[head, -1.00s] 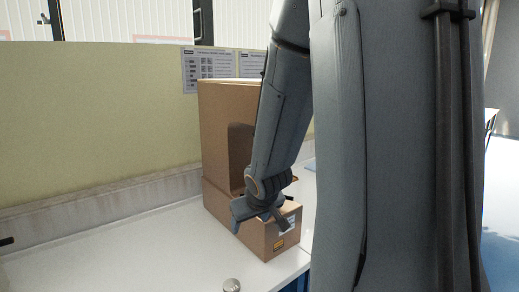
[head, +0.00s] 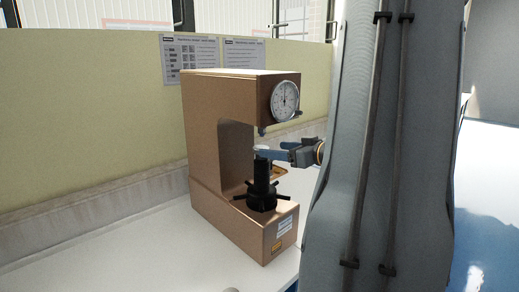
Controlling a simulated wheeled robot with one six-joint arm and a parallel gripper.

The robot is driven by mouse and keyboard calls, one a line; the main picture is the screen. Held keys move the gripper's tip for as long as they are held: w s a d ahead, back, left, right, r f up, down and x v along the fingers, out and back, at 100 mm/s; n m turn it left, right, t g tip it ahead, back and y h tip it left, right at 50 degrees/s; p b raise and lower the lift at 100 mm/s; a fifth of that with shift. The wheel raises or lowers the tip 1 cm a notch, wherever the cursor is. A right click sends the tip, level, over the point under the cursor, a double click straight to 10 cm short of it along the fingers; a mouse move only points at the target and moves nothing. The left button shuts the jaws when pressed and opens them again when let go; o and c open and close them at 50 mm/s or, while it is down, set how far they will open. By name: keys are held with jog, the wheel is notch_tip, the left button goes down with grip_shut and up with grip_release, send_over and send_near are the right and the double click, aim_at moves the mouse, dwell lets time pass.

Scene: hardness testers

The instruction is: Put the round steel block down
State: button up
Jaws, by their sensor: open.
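The tan hardness tester (head: 205,135) stands on the white bench. Its black spindle and anvil (head: 262,185) rise in the open throat under the dial. My gripper (head: 260,154) reaches in from the right, its fingers at the top of the anvil. A small pale round piece, which looks like the round steel block (head: 263,148), shows at the fingertips just above the anvil top. The jaws are open around or beside it; whether it rests fully on the anvil is too small to tell. My arm hides the area to the right.
The dial gauge (head: 285,101) and the tester's head overhang the anvil closely. Another small round metal piece (head: 232,290) is cut off at the bottom edge. The white bench (head: 130,260) is clear at left; a yellow wall panel (head: 80,110) stands behind.

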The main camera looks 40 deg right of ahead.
aim_at(260, 147)
jog(key=p+x, duration=0.2)
jog(key=x, duration=0.4)
jog(key=shift+d, duration=0.1)
jog(key=c, duration=1.3)
jog(key=shift+c, duration=0.9)
